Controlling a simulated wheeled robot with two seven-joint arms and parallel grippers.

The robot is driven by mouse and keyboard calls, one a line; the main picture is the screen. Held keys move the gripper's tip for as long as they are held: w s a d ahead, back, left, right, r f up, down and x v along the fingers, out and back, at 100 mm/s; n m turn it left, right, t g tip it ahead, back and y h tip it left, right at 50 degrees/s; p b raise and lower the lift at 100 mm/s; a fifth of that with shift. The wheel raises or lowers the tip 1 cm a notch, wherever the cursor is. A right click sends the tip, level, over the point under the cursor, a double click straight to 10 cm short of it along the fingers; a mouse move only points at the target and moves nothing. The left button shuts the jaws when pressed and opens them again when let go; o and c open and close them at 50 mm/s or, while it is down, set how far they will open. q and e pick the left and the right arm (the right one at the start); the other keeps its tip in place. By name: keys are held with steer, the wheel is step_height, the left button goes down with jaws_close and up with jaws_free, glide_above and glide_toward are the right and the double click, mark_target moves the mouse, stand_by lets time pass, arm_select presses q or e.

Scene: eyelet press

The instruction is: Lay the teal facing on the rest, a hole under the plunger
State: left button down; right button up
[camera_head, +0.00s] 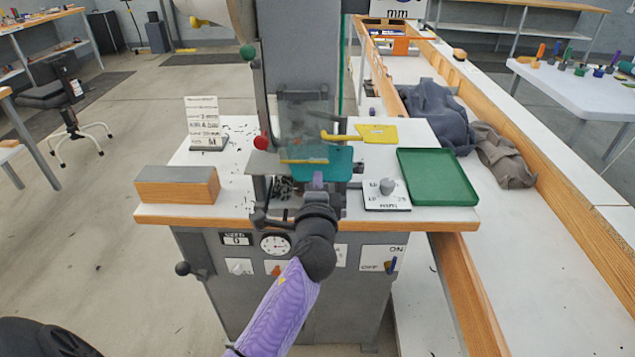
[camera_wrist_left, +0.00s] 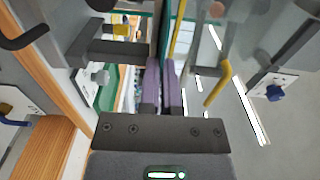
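The teal facing (camera_head: 328,166) is a flat teal piece at the front of the press, below the clear guard (camera_head: 303,112). My left gripper (camera_head: 317,180) is shut on its near edge. In the left wrist view the teal facing (camera_wrist_left: 164,35) shows edge-on as a thin strip between the purple fingers (camera_wrist_left: 163,88). The grey rest (camera_head: 262,163) shows to the left of the facing, partly covered by it. I cannot tell whether the facing touches the rest. The plunger and the facing's holes are not clearly visible. My right gripper is out of view.
On the press table stand a wooden block (camera_head: 177,185), a sign card (camera_head: 204,122), a knob plate (camera_head: 386,194) and an empty green tray (camera_head: 436,176). A yellow bar (camera_head: 342,137) sticks out beside the guard, near a yellow piece (camera_head: 377,133).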

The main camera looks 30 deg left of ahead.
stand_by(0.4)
arm_select(q)
steer(key=c, duration=0.8)
jaws_free()
steer(key=shift+o, duration=0.2)
steer(key=v, duration=0.7)
steer(key=shift+p, duration=0.45)
